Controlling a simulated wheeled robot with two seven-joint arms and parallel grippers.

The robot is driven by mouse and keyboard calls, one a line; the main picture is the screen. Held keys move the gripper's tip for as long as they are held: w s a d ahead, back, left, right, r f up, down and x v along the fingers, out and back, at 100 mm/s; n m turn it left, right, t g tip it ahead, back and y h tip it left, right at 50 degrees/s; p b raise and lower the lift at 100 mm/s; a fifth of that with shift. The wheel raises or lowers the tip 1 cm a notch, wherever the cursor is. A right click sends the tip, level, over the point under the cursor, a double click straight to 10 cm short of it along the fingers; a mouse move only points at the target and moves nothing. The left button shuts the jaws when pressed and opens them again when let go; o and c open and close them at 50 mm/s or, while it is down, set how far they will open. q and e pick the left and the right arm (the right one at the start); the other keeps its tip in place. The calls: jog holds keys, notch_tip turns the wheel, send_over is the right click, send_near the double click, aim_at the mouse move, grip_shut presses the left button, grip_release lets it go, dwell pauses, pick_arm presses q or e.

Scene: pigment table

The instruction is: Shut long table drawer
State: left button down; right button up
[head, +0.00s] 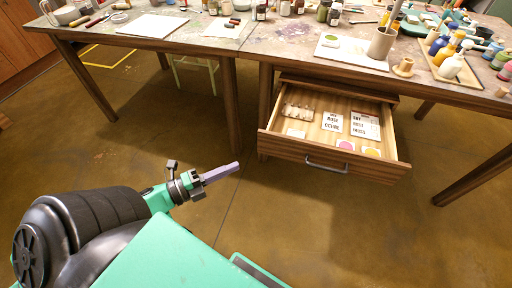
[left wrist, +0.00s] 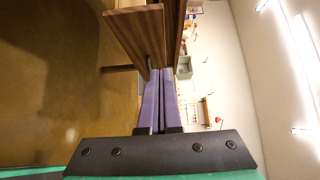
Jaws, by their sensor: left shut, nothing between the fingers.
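The long table drawer (head: 285,147) hangs pulled out under the right-hand table in the head view. Its wooden front has a grey bar handle (head: 326,167), and cards, labels and small items lie inside. In the left wrist view the drawer front (left wrist: 137,32) shows at the top, ahead of the fingers. My left gripper (head: 238,165) is shut and empty, its purple fingers pointing right toward the drawer's left front corner. In the head view a gap shows between the fingertips and the drawer. The left fingers also show pressed together in the wrist view (left wrist: 160,75). My right gripper is not in view.
The right-hand table (head: 285,52) carries a white board, a cup, a tray of paint bottles and jars. Another table (head: 120,40) stands to the left, with a table leg (head: 230,105) left of the drawer. The floor (head: 310,220) before the drawer is clear.

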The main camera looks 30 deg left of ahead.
pick_arm(q)
send_near(278, 138)
jog(key=d, duration=0.4)
jog(key=w, duration=0.2)
jog(key=w+a, duration=0.1)
jog(key=w, duration=0.1)
jog(key=shift+w+f, duration=0.1)
jog(key=shift+w, duration=0.5)
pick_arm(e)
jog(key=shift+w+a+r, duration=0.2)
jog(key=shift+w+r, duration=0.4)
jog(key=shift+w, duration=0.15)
